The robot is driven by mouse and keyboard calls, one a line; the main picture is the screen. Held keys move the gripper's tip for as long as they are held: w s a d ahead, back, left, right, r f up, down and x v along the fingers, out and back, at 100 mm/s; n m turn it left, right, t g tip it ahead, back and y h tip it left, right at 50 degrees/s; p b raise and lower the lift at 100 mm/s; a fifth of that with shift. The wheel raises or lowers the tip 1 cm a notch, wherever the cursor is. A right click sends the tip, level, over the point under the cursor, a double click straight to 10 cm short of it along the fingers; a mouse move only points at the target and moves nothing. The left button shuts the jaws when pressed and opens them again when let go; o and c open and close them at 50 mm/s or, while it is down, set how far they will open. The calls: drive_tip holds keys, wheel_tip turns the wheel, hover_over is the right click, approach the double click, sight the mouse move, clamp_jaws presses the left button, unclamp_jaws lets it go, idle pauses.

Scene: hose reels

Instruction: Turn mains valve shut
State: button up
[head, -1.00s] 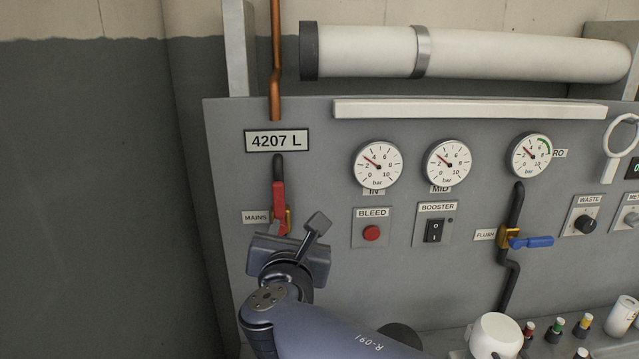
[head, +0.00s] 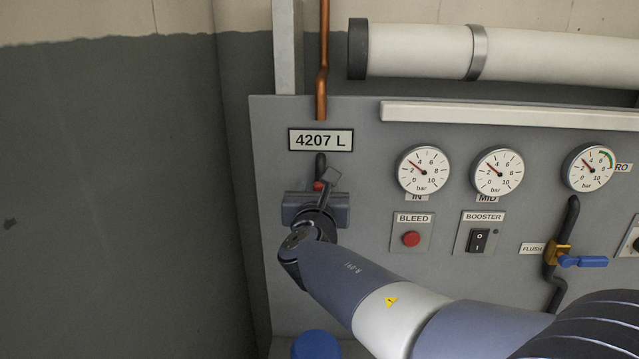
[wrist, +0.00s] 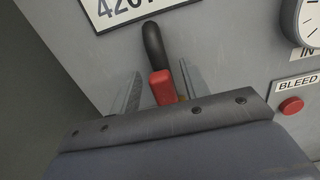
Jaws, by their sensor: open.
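The mains valve's red handle (wrist: 161,86) points up along the dark pipe (wrist: 153,45) in the wrist view. In the head view only a small red part of the handle (head: 319,186) shows above my gripper (head: 317,195); the rest of the valve and its label are hidden behind my wrist. In the wrist view my gripper (wrist: 158,92) is open, with one finger on each side of the red handle. I cannot tell whether either finger touches it. A little brass shows beside the handle's lower end.
The 4207 L plate (head: 320,140) is above the valve. The BLEED button (head: 411,239) and BOOSTER switch (head: 479,240) are to the right. The blue-handled FLUSH valve (head: 583,261) is farther right. The wall left of the panel is bare.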

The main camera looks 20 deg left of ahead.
drive_tip(key=shift+w, duration=0.3)
drive_tip(key=shift+c, duration=0.4)
clamp_jaws()
